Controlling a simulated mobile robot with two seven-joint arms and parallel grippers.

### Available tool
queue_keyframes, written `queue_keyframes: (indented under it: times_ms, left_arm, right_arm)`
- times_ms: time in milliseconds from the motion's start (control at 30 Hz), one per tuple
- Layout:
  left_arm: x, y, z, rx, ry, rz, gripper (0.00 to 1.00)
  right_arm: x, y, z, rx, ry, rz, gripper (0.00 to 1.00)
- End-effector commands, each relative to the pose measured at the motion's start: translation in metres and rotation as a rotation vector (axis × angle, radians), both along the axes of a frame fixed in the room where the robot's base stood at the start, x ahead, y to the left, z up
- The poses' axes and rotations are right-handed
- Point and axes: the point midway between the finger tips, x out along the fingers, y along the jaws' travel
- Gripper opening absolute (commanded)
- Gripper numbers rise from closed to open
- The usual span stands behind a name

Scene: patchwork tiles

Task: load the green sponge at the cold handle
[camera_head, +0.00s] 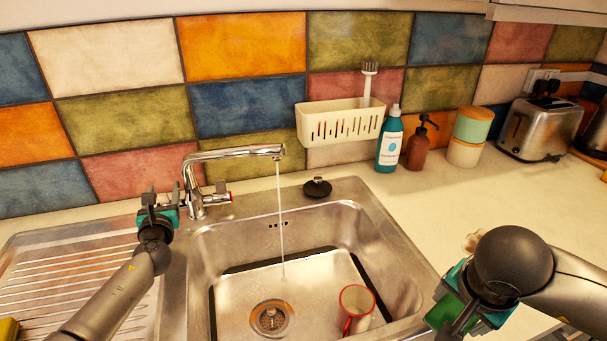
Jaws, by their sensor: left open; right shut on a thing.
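The chrome tap (232,153) stands behind the sink (300,217), and a thin stream of water falls from its spout into the basin. The handle on its right side has a red mark. My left gripper (160,203) is open just left of the tap body, where the cold handle is mostly hidden; I cannot tell whether they touch. My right gripper (458,322) is at the lower right, beside the sink's right edge, shut on what appears to be the green sponge (444,313). The sponge is largely hidden by the gripper and wrist.
A black plug (317,187) lies on the back rim. A white caddy (340,123), a blue bottle (390,143), a brown dispenser (418,147) and a toaster (541,128) line the wall.

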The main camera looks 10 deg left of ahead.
Motion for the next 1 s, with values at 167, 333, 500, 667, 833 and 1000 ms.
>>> queue_keyframes:
  times_ms: [167, 333, 500, 667, 833, 1000]
  left_arm:
    - [0.0098, 0.0050, -0.0003, -0.001, 0.000, 0.000, 0.62]
    - [0.0118, 0.0063, 0.0001, -0.001, 0.000, 0.000, 0.62]
    - [0.0117, 0.0062, 0.0003, -0.002, 0.000, 0.000, 0.62]
    - [0.0117, 0.0062, 0.0003, -0.002, 0.000, 0.000, 0.47]
    - [0.0115, 0.0062, 0.0003, -0.002, 0.000, 0.000, 0.28]
    - [0.0115, 0.0062, 0.0002, -0.002, 0.000, 0.000, 0.09]
  right_arm:
    - [0.0000, 0.0000, -0.0049, 0.000, 0.000, 0.000, 0.31]
    - [0.0000, 0.0001, -0.0052, 0.000, 0.000, 0.000, 0.31]
    - [0.0001, 0.0001, -0.0050, 0.000, 0.000, 0.000, 0.31]
    - [0.0001, 0.0001, -0.0050, 0.000, 0.000, 0.000, 0.31]
    - [0.0000, 0.0001, -0.0051, 0.000, 0.000, 0.000, 0.31]
    - [0.0000, 0.0001, -0.0051, 0.000, 0.000, 0.000, 0.31]
